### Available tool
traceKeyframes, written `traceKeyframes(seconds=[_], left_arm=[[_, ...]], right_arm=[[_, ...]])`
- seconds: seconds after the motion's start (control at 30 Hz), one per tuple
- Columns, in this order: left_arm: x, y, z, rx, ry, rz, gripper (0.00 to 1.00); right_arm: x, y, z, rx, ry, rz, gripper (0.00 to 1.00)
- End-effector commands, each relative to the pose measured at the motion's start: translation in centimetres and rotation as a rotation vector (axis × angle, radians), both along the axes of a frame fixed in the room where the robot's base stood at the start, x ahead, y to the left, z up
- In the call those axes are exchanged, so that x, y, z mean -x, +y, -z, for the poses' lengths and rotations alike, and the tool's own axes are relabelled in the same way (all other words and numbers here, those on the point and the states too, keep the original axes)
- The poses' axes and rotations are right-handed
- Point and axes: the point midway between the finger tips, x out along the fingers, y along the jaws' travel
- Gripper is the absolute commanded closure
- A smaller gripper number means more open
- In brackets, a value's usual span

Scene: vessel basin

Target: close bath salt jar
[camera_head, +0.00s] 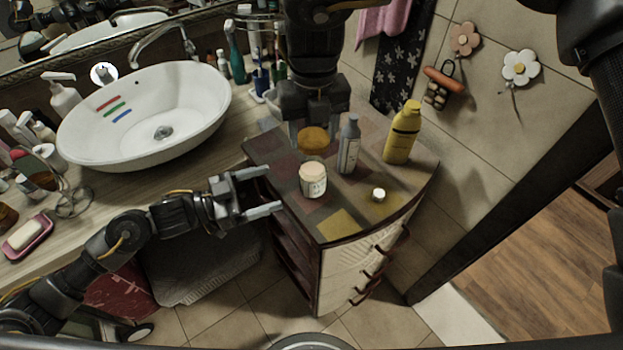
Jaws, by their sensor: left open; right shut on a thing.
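The bath salt jar (313,184), a small glass jar with a pale label and peach-coloured top surface, stands upright on the cabinet top. My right gripper (312,127) comes down from above and is shut on a round orange-brown lid (313,142). The lid appears just behind the jar in the picture, apart from it; its exact height is hard to tell. My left gripper (273,190) is open and empty, its fingers pointing right toward the jar, left of it and not touching.
A grey bottle (349,146) and a yellow bottle (402,134) stand right of the jar. A small white-topped item (378,194) is at the front right. The cabinet top (325,221) has bare room in front. A white basin (145,115) is at left.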

Motion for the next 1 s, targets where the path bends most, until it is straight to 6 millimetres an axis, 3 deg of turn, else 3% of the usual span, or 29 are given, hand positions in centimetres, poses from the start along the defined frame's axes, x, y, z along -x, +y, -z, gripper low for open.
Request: traceKeyframes(seconds=[0.6, 1.0], left_arm=[[-3.5, -9.0, -0.1, 0.002, -0.002, -0.003, 0.19], [-4.2, -10.7, 0.0, 0.000, -0.001, -0.004, 0.19]], right_arm=[[0.0, 0.2, 0.0, 0.000, 0.000, -0.005, 0.65], [0.0, 0.2, 0.0, 0.000, 0.000, -0.005, 0.65]])
